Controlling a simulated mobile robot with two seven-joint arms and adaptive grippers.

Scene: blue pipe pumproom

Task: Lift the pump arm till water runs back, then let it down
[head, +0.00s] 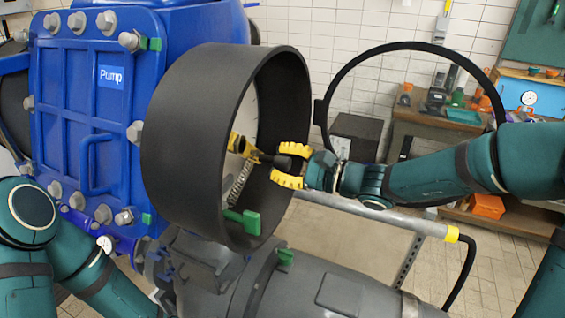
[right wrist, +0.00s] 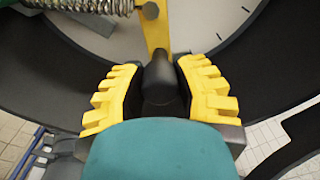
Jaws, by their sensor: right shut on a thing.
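The blue pump (head: 95,105) with a "Pump" label fills the left of the head view. A wide black round housing (head: 190,145) opens on its right side. Inside it a yellow arm (head: 243,147) with a black grip is partly visible; the arm also shows in the right wrist view (right wrist: 154,28). My right gripper (head: 284,165) is shut on the black grip (right wrist: 160,78), with one yellow finger on each side of it. A coil spring (head: 238,185) and a green tab (head: 243,220) are below the arm. My left gripper is out of view. I see no running water.
A large black ring (head: 328,95) stands behind my right forearm. A grey bar (head: 385,215) with a yellow collar and black hose runs below it. A grey pipe (head: 325,292) lies at the bottom. A cluttered wooden bench (head: 420,122) is at the back right.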

